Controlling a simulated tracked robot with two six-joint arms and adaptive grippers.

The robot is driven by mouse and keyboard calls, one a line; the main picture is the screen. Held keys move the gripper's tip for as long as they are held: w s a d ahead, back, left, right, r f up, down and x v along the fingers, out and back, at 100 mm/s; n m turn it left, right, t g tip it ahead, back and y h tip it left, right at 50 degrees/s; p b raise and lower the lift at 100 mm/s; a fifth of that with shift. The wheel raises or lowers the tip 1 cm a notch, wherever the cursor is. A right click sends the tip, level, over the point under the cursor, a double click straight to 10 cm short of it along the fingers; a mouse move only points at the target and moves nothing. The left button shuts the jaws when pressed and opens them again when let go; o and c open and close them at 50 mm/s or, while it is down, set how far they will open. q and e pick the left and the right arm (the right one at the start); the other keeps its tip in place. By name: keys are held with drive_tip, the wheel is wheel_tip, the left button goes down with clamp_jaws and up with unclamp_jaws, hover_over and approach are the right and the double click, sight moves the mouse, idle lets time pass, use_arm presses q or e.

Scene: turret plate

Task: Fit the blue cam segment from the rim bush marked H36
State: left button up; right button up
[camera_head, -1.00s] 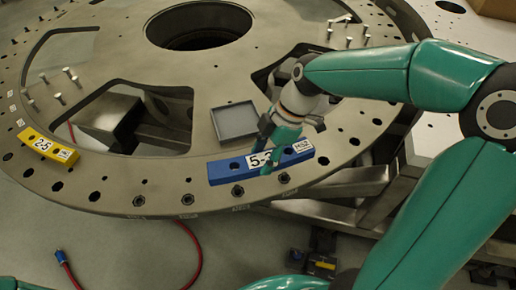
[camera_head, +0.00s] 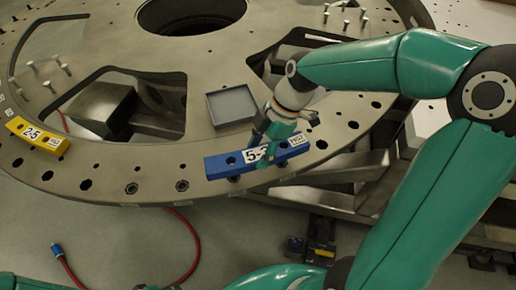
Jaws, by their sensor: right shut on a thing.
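A blue cam segment (camera_head: 224,164) with a white "5-3" label and a smaller label at its right end lies along the near rim of the grey turret plate (camera_head: 100,165). My right gripper (camera_head: 264,158) comes down from the upper right and is shut on the middle of the segment. Dark bushes show at the segment's lower edge, partly covered by it. I cannot tell whether it touches the rim or hovers just above. The rim markings are too small to read, so H36 cannot be picked out. My left gripper is not in view.
A yellow segment (camera_head: 36,136) labelled "2-5" lies on the rim at the left. An empty grey square tray (camera_head: 231,105) sits on the plate just behind the blue segment. Several upright bolts (camera_head: 42,78) stand at the left. A red hose (camera_head: 190,250) lies on the floor.

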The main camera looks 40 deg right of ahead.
drive_tip(key=shift+f+b, duration=2.15)
drive_tip(key=shift+f, duration=0.1)
drive_tip(key=o, duration=1.5)
drive_tip(key=shift+o, duration=0.2)
drive_tip(key=v, duration=1.1)
drive_tip(key=shift+s+d+r, duration=0.1)
drive_tip(key=shift+d+r, duration=0.15)
drive_tip(key=shift+r, duration=0.1)
